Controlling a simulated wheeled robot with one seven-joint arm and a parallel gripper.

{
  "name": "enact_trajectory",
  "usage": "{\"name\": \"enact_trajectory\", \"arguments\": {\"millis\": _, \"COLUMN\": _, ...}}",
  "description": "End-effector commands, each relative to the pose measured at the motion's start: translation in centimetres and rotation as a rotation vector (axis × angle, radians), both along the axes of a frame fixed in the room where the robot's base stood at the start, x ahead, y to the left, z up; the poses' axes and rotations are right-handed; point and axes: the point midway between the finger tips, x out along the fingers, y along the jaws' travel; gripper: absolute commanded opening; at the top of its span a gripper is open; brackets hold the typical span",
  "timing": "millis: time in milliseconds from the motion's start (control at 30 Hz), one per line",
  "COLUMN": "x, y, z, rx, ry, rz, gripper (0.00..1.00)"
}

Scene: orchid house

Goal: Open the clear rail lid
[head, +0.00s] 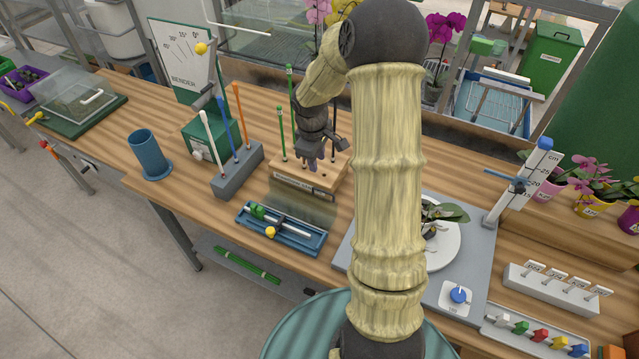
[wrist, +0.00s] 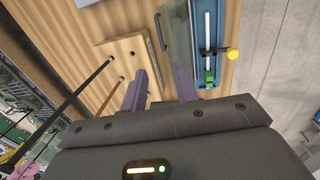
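The clear rail lid (head: 304,212) is a see-through panel along the back edge of the blue tray (head: 302,246). It appears raised and leaning back, leaving the white rail (head: 287,224) and green clip (head: 258,211) uncovered. In the wrist view the lid (wrist: 176,38) lies beside the tray (wrist: 223,28). A yellow knob (head: 270,232) sits at the tray's front. My gripper (head: 316,163) is above the wooden holed block behind the lid, apart from the lid. In the wrist view its fingers (wrist: 160,88) are spread with nothing seen between them.
The wooden block (head: 302,180) holds upright green stakes close to my gripper. A grey holder (head: 236,172) with coloured sticks and a blue cup (head: 150,155) stand left. A grey turntable board (head: 475,275) is right. Bare bench lies left of the tray.

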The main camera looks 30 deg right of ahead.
Motion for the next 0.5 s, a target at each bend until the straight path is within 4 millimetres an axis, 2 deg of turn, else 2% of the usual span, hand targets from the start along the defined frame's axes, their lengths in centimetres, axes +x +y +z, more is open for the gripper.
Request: {"name": "enact_trajectory", "arguments": {"millis": 500, "x": 0.7, "y": -0.8, "z": -8.7, "rx": 0.001, "ry": 0.004, "rz": 0.005, "gripper": 0.30}}
